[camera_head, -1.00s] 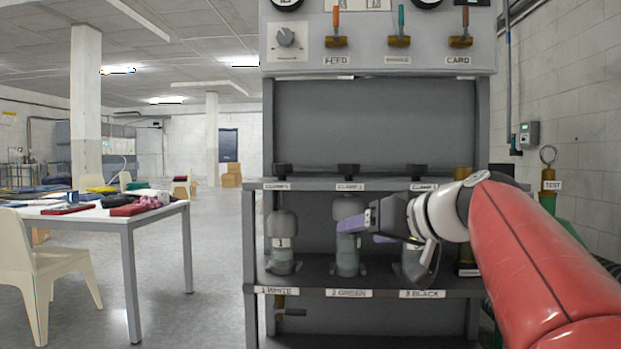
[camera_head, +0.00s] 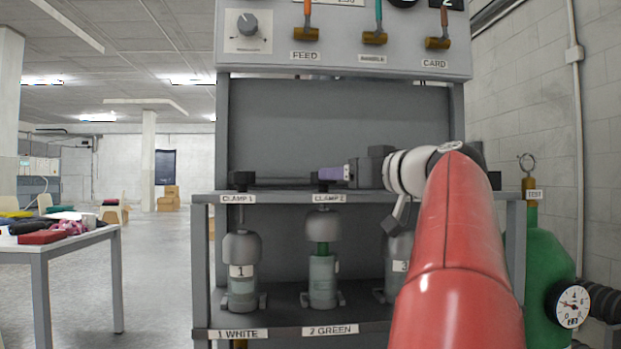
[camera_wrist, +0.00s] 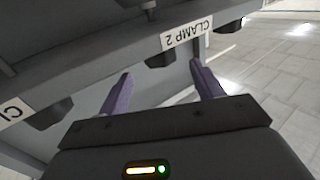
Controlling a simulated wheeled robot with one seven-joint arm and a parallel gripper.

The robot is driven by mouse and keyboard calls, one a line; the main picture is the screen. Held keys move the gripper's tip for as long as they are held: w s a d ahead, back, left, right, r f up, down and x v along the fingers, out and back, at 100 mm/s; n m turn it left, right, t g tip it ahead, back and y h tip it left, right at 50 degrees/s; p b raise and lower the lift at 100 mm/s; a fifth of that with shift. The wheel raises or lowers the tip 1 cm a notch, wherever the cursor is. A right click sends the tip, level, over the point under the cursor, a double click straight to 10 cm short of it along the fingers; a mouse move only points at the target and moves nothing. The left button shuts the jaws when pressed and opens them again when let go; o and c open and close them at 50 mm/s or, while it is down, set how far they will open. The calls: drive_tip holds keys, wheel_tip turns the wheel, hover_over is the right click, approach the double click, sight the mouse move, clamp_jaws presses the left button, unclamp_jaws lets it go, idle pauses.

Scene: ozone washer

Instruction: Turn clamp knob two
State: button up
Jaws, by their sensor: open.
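The clamp two knob (camera_head: 321,184) is a small dark knob above the "CLAMP 2" label (camera_head: 330,198) on the shelf's front edge. My gripper (camera_head: 328,173) reaches in from the right at about knob height, its purple fingertips overlapping the knob in the head view. I cannot tell whether they touch it. In the wrist view my gripper (camera_wrist: 161,68) has its two purple fingers well apart, with nothing seen held between them. The "CLAMP 2" label (camera_wrist: 187,35) shows just beyond the fingertips, with a dark part (camera_wrist: 160,59) below it.
The clamp one knob (camera_head: 240,184) stands to the left on the same shelf (camera_head: 275,197). Bottles one (camera_head: 242,283) and two (camera_head: 322,281) stand below; my arm partly hides the third. A green cylinder (camera_head: 548,255) is at right. The floor at left is open before a table (camera_head: 75,246).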

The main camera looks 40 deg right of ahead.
sight(323, 182)
drive_tip(key=w, duration=0.7)
drive_tip(key=shift+w, duration=0.1)
drive_tip(key=c, duration=1)
